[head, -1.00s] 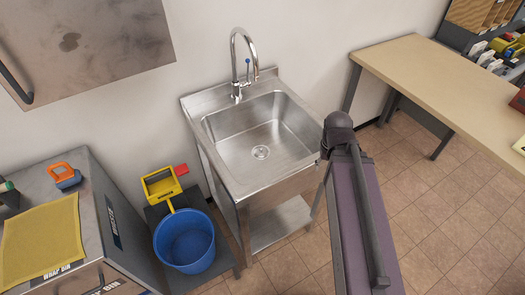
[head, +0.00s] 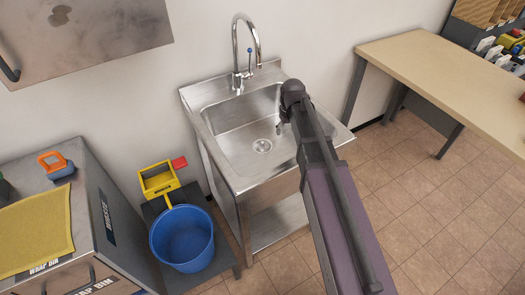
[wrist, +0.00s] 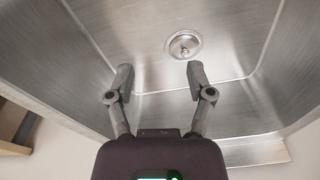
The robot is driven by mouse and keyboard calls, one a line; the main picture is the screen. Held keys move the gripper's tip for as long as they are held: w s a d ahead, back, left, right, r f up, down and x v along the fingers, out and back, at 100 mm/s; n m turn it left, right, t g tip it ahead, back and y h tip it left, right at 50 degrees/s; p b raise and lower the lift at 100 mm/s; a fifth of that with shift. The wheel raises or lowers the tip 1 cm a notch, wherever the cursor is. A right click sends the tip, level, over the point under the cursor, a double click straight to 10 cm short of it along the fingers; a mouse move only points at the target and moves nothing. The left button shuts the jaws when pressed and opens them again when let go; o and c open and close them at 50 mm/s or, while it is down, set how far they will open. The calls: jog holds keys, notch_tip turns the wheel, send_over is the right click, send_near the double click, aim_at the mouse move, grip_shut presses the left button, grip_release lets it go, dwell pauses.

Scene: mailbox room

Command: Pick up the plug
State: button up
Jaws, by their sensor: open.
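The plug (wrist: 184,46) is a small round metal piece with a raised knob, seated in the drain of the steel sink (wrist: 260,95). In the head view the plug (head: 262,146) shows small at the middle of the basin floor. My gripper (wrist: 160,74) is open, with nothing between its two grey fingers. In the wrist view the plug lies beyond the fingertips and slightly toward the right one, apart from both. In the head view my gripper (head: 280,128) points down over the basin's right part, mostly hidden by my arm.
A chrome faucet (head: 236,55) rises at the back of the sink. The basin walls surround my gripper. A blue bucket (head: 183,238) and yellow caddy (head: 158,178) stand left of the sink. A beige table (head: 440,72) stands at the right.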

jog(key=w+a+f+n+b, duration=0.1)
jog(key=w+a+f, duration=0.1)
jog(key=w+a, duration=0.4)
jog(key=shift+w+a+f+n+t+b, duration=0.2)
jog(key=shift+a+f+n+t+b, duration=0.15)
jog(key=shift+a, duration=0.65)
jog(key=b, duration=0.9)
send_over(263, 142)
jog(key=f, duration=0.8)
jog(key=shift+s+d+f, duration=0.15)
jog(key=shift+s+f, duration=0.05)
jog(key=shift+s, duration=0.2)
jog(key=shift+f, duration=0.1)
jog(key=shift+w+a+f+b, duration=0.1)
jog(key=shift+w+f+b, duration=0.15)
jog(key=shift+f+b, duration=1)
jog(key=shift+w+a+f+b, duration=0.1)
jog(key=shift+w+f+b, duration=0.1)
jog(key=shift+f+b, duration=0.95)
grip_shut()
